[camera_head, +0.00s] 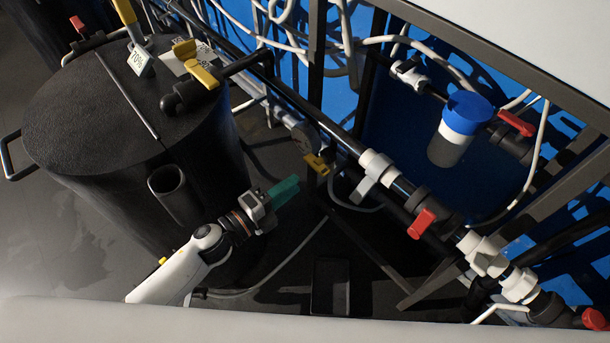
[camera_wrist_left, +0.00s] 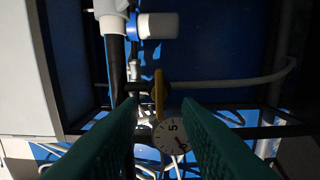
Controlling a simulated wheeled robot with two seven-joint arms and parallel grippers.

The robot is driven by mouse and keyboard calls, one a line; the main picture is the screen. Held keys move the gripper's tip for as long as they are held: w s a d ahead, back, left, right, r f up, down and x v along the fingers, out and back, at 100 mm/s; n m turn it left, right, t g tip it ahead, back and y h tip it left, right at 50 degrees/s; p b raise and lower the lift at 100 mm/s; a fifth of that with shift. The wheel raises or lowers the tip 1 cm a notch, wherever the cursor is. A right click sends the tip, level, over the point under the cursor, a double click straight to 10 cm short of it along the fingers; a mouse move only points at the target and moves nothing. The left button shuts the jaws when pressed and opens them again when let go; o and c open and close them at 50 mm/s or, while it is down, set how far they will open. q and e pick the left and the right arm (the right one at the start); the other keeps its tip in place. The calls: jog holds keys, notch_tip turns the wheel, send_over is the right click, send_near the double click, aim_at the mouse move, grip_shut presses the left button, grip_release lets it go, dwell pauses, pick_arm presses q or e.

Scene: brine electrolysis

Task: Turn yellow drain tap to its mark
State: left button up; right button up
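The yellow drain tap (camera_head: 317,164) is on the dark pipework right of the black tank, by a small round dial. In the left wrist view its yellow handle (camera_wrist_left: 159,94) stands upright in the picture, just above a white dial (camera_wrist_left: 172,137) showing a 5 and a red needle. My left gripper (camera_head: 284,190) has teal fingers and is below and left of the tap in the head view. In the left wrist view its two fingers are apart, with the handle showing in the gap beyond them; I see no contact. The tap's mark cannot be made out. My right gripper is out of view.
Red-handled valves (camera_head: 421,224), white fittings and a blue-capped filter (camera_head: 456,128) are right. Loose white hoses run behind the pipes. A black box (camera_head: 330,286) is below.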

pick_arm(q)
jog(key=v, duration=0.4)
jog(key=shift+s+a, duration=0.3)
